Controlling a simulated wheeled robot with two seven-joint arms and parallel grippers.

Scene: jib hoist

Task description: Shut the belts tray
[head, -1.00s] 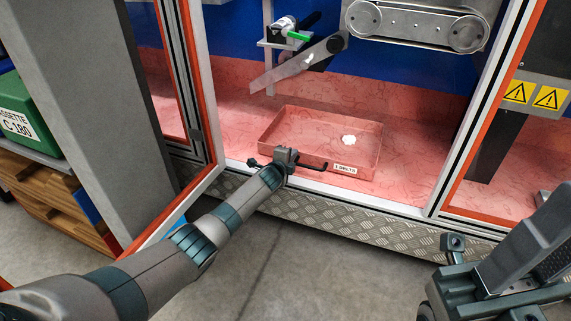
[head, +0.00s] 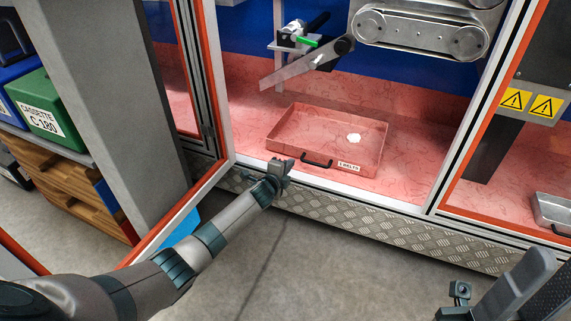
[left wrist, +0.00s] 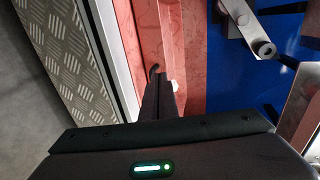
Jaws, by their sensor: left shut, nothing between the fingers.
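The belts tray (head: 372,152) is a shallow reddish open tray on the cabinet floor, with a label on its front and a small white thing inside. Its black handle (head: 316,161) faces the sill. My left gripper (head: 283,167) is shut and empty, just left of the handle and in front of the tray, apart from it in the head view. In the left wrist view the handle (left wrist: 153,72) shows beyond my fingers, which hide part of the tray. My right gripper (head: 460,294) shows only partly at the bottom right; its fingers are unclear.
An open orange-edged door (head: 180,215) stands left of my left arm. A metal arm (head: 300,68) and a belt conveyor (head: 425,32) hang above the tray. A metal tray (head: 553,212) is at the right. A green cassette box (head: 45,108) sits on the left shelf.

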